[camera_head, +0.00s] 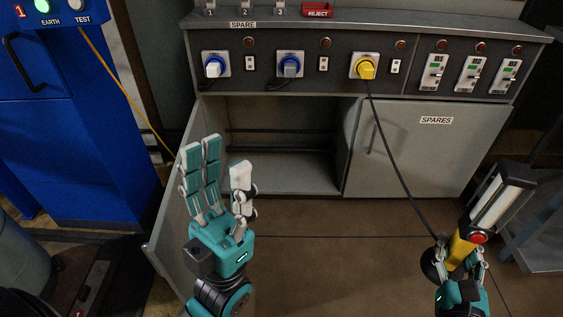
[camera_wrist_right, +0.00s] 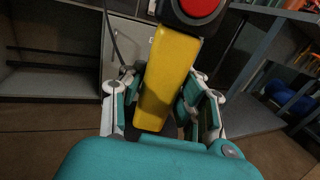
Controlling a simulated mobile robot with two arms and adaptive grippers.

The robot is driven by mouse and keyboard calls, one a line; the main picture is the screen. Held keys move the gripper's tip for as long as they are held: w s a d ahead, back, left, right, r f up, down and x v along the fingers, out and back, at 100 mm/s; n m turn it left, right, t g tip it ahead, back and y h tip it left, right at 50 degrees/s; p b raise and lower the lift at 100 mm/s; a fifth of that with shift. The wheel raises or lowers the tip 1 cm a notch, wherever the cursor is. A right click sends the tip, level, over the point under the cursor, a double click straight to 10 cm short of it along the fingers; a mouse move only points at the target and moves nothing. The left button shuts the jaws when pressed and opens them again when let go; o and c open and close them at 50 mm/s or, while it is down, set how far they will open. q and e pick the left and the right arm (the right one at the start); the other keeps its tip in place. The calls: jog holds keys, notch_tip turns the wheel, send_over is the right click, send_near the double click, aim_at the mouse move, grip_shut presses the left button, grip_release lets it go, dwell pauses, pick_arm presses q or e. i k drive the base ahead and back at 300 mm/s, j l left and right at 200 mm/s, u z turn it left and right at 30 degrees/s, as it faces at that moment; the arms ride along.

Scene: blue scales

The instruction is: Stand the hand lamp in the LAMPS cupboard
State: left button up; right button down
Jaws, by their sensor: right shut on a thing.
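The hand lamp (camera_head: 498,203) has a yellow handle, a red button and a long pale light panel. My right gripper (camera_head: 460,262) is shut around its yellow handle and holds it tilted up, right of the cupboards. The handle also fills the middle of the right wrist view (camera_wrist_right: 168,80). A dark cable runs from a yellow plug (camera_head: 365,67) down towards the lamp. The left cupboard (camera_head: 280,165) is open and looks empty, with its door (camera_head: 172,225) swung out left; no LAMPS label shows. My left gripper (camera_head: 224,165) is open and empty before it.
The right cupboard door (camera_head: 420,150), labelled SPARES, is shut. Above are sockets, with blue-framed plugs and switches (camera_head: 472,73). A blue cabinet (camera_head: 75,130) stands left, a grey shelf unit (camera_head: 540,225) right. Floor (camera_head: 340,250) before the bench is clear apart from the cable.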

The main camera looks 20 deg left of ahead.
aim_at(269, 171)
jog(key=i+l+u, duration=0.1)
jog(key=i+l, duration=0.15)
jog(key=i, duration=0.3)
jog(key=i+l+u, duration=0.1)
jog(key=i+l, duration=0.2)
jog(key=i, duration=0.2)
jog(key=u, duration=2.1)
